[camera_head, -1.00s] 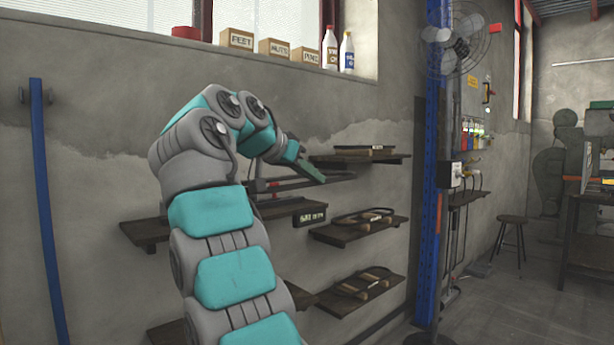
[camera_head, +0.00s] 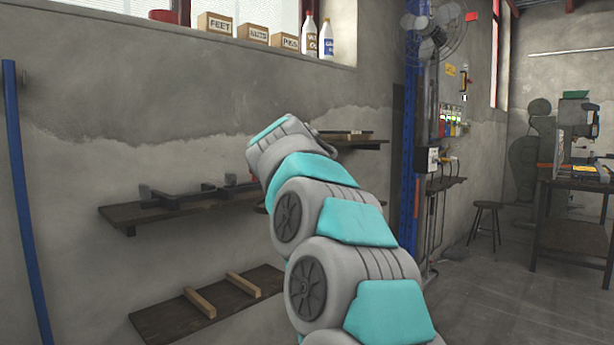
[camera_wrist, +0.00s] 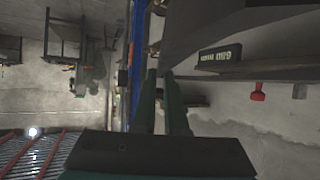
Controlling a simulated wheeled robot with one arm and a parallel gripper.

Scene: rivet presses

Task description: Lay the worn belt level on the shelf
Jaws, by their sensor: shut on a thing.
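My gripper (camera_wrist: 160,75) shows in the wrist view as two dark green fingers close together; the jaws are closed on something. The worn belt in them is hard to make out: a broad dark grey shape (camera_wrist: 205,28) lies just beyond the fingertips, and I cannot tell whether it is belt or shelf. In the head view my arm hides the gripper; a small dark curve (camera_head: 262,208) shows at the arm's left edge. A lower shelf (camera_head: 150,322) carries two bare wooden strips (camera_head: 200,302). A shelf at upper right (camera_head: 370,145) holds a flat dark item (camera_head: 345,135).
A longer shelf (camera_head: 118,215) at left bears dark metal fixtures (camera_head: 160,198). A number sign (camera_wrist: 220,58) appears upside down in the wrist view. A blue post (camera_head: 411,140) and a fan (camera_head: 432,40) stand right of the shelves. Floor at right is open near a stool (camera_head: 486,208).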

